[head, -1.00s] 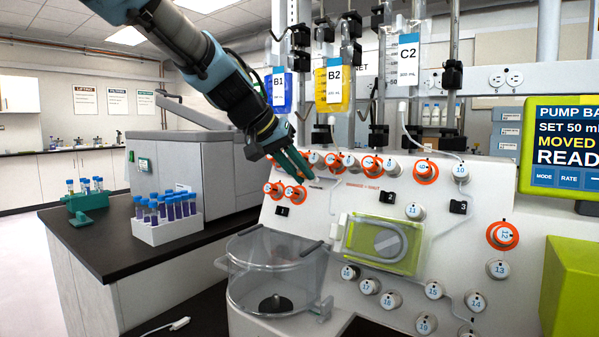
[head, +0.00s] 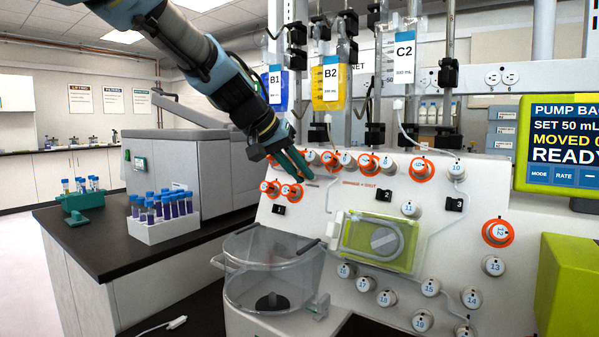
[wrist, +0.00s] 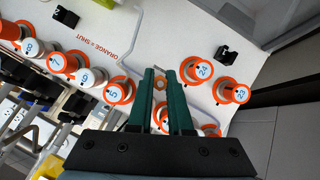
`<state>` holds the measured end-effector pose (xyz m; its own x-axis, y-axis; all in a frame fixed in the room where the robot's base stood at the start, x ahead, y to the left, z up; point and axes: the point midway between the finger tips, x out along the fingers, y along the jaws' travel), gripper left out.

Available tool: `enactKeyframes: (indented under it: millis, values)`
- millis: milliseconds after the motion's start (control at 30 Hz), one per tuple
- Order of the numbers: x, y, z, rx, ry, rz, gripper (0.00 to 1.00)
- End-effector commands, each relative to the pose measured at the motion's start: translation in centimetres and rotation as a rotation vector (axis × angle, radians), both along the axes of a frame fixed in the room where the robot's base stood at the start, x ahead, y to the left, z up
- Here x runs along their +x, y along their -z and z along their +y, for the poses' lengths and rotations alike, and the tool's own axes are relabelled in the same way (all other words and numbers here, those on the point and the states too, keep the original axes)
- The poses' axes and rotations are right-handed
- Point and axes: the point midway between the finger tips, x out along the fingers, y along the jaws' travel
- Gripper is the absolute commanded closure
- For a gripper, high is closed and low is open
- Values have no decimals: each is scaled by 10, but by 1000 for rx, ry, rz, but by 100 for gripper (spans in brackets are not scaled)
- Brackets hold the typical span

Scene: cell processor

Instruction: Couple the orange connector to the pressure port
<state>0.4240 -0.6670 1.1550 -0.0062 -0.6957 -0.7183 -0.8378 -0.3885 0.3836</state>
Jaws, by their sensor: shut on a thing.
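My gripper (head: 308,178) reaches in from the upper left, its green fingers close to the sloping white panel (head: 330,205), just right of two orange-ringed knobs. I take this to be the orange connector. It is too small to make out in the head view. I cannot tell whether it touches the panel. The pressure port is not clearly identifiable; the fingers may hide it.
Numbered knobs, several with orange collars such as knob 24 (wrist: 204,71), crowd around the fingers. A clear bowl (head: 270,262) and a green pump door (head: 380,240) are lower on the machine. A white tube rack (head: 160,232) stands on the black bench left.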

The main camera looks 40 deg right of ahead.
Motion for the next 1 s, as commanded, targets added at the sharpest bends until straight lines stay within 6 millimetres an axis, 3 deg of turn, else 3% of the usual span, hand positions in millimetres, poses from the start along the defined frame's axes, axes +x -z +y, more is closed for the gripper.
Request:
enactKeyframes:
  millis: [267, 300, 600, 1000]
  values:
    - [1, 1, -3, 0, 0, 0, 100]
    - [1, 1, -3, 0, 0, 0, 80]
    - [1, 1, -3, 0, 0, 0, 47]
    - [2, -7, 6, -2, -2, -2, 47]
